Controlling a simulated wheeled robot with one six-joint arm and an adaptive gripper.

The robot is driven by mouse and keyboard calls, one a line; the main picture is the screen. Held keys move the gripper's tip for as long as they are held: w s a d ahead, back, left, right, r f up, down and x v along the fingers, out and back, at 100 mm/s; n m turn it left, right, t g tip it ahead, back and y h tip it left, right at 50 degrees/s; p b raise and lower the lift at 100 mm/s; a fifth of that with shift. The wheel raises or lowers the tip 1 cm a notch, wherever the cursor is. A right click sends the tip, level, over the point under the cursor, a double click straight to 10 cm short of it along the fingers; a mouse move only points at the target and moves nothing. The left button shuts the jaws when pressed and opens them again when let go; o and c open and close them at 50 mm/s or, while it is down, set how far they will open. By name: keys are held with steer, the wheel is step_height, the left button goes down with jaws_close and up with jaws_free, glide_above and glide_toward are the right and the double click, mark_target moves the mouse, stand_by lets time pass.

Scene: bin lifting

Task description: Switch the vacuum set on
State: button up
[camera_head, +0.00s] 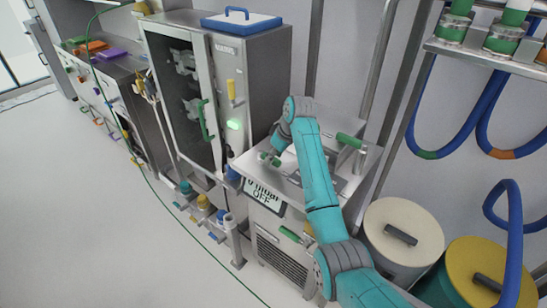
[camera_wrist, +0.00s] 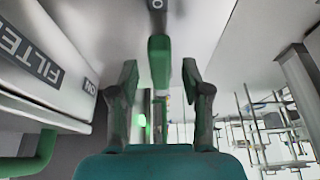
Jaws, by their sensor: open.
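The vacuum set appears to be the steel unit (camera_head: 283,255) in the middle of the head view. A sign (camera_head: 263,196) on its front reads "OFF" on its lower line; the upper line is hard to read. My gripper (camera_wrist: 160,85) is open over the unit's left part. In the wrist view, a green handle (camera_wrist: 160,62) on a grey stem lies between the fingers, with gaps on both sides. In the head view my wrist partly hides this spot. Another green handle (camera_head: 350,140) lies on the unit's top right.
A steel cabinet (camera_head: 265,75) with a green light stands to the left. A cream drum (camera_head: 402,232) and a yellow drum (camera_head: 490,275) stand to the right. In the wrist view, a white box (camera_wrist: 45,75) reads "FILTER" and "ON". The floor (camera_head: 80,220) at left is mostly clear.

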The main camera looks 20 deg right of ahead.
steer(key=shift+w+a+f, duration=0.1)
steer(key=shift+w+f, duration=0.05)
steer(key=shift+f, duration=0.4)
jaws_close()
